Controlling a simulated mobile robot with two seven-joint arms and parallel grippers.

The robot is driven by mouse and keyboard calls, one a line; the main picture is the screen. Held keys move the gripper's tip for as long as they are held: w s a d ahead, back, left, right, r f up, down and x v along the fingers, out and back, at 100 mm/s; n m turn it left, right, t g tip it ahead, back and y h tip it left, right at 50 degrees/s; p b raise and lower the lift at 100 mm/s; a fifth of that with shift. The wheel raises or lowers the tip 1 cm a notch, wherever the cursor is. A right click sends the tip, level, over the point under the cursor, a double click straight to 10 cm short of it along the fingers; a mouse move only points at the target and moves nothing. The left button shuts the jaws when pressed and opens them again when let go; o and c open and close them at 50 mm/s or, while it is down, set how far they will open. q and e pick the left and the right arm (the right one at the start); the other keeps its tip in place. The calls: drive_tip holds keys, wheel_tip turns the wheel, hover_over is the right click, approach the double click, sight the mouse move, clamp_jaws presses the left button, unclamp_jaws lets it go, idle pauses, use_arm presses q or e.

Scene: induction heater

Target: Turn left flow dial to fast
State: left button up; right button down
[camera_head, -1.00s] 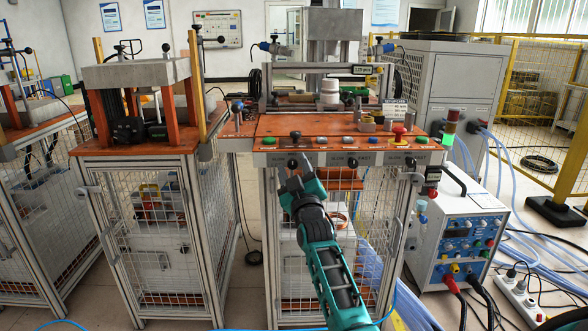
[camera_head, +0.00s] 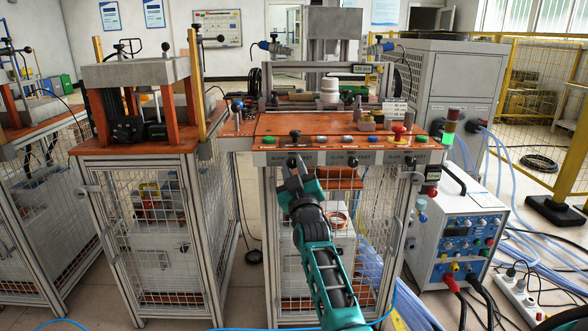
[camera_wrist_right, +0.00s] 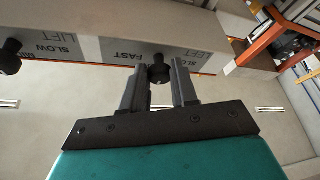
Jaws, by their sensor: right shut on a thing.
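The left flow dial (camera_head: 293,162) is a small black knob on the front strip of the heater bench, near its left end. My right gripper (camera_head: 293,173) reaches up to it from below and is shut on it. In the right wrist view the black knob (camera_wrist_right: 158,76) sits between the two dark fingers of this gripper (camera_wrist_right: 158,67). Printed words SLOW, LIFT and FAST show on the strip near it. The dial's setting cannot be read. My left gripper is not in view.
Two more black dials, the middle one (camera_head: 352,161) and the right one (camera_head: 410,162), sit along the same strip. Coloured buttons and a red emergency stop (camera_head: 399,129) stand on the orange top above. A wire mesh cage is below, close to my right arm.

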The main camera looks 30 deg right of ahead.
drive_tip(key=m+h, duration=0.1)
drive_tip(key=m, duration=0.1)
drive_tip(key=m+h, duration=0.1)
drive_tip(key=m, duration=0.2)
drive_tip(key=shift+w+a+g+h, duration=0.1)
drive_tip(key=shift+g+h, duration=0.2)
drive_tip(key=shift+g, duration=0.1)
drive_tip(key=m+g+h, duration=0.1)
drive_tip(key=m, duration=0.3)
drive_tip(key=shift+a+h+p, duration=0.1)
drive_tip(key=shift+h+p, duration=0.2)
drive_tip(key=shift+h, duration=0.1)
drive_tip(key=m, duration=0.2)
drive_tip(key=m+g+h, duration=0.1)
drive_tip(key=m, duration=0.1)
drive_tip(key=shift+r+g+h+p, duration=0.15)
drive_tip(key=shift+g+h+p, duration=0.15)
drive_tip(key=shift+p, duration=0.05)
drive_tip(key=shift+m+g+h, duration=0.4)
drive_tip(key=shift+m+g, duration=0.1)
drive_tip(key=shift+m, duration=0.7)
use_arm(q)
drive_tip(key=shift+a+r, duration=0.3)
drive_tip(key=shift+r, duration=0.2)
use_arm(e)
drive_tip(key=shift+w, duration=0.1)
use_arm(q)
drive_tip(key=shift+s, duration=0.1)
use_arm(e)
drive_tip(key=shift+m, duration=0.4)
